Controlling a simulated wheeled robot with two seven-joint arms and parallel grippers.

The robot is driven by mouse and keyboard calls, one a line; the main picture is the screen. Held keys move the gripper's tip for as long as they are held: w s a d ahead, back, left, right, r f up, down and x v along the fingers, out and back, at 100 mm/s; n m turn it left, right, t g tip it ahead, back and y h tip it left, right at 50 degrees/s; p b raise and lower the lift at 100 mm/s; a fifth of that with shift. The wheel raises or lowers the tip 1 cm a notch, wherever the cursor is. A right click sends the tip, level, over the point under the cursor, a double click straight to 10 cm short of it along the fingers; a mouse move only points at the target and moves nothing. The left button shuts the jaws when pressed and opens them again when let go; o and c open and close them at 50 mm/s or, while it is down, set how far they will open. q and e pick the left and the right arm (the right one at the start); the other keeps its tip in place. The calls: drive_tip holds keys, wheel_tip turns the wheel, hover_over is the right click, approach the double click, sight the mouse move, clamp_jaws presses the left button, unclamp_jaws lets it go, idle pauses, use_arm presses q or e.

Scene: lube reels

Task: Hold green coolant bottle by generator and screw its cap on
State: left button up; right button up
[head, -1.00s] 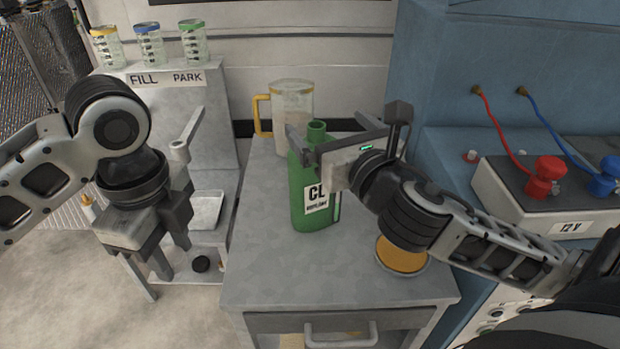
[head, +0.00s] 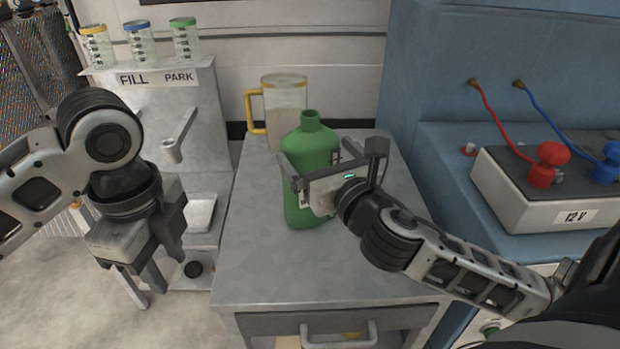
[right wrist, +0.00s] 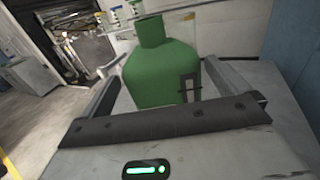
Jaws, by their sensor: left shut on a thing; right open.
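The green coolant bottle (head: 311,145) stands upright on the grey cabinet top, its neck bare and its mouth open. It also shows in the right wrist view (right wrist: 160,70). My right gripper (head: 332,160) is at the bottle's near side, open, with one finger on either side of the body. Its palm hides the bottle's label in the head view. My left gripper (head: 160,280) is left of the cabinet, lower than the bottle, pointing down. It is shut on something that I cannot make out. I cannot identify the bottle's cap.
A clear jug with a yellow handle (head: 284,98) stands close behind the bottle. The grey cabinet top (head: 265,265) is clear at front left. A 12 V battery (head: 525,190) with red and blue leads is at right. The FILL/PARK stand (head: 160,110) carries several jars at left.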

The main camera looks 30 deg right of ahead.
use_arm(q)
drive_tip(key=shift+r, duration=0.25)
use_arm(e)
drive_tip(key=w, duration=0.5)
drive_tip(key=shift+w+d, duration=0.4)
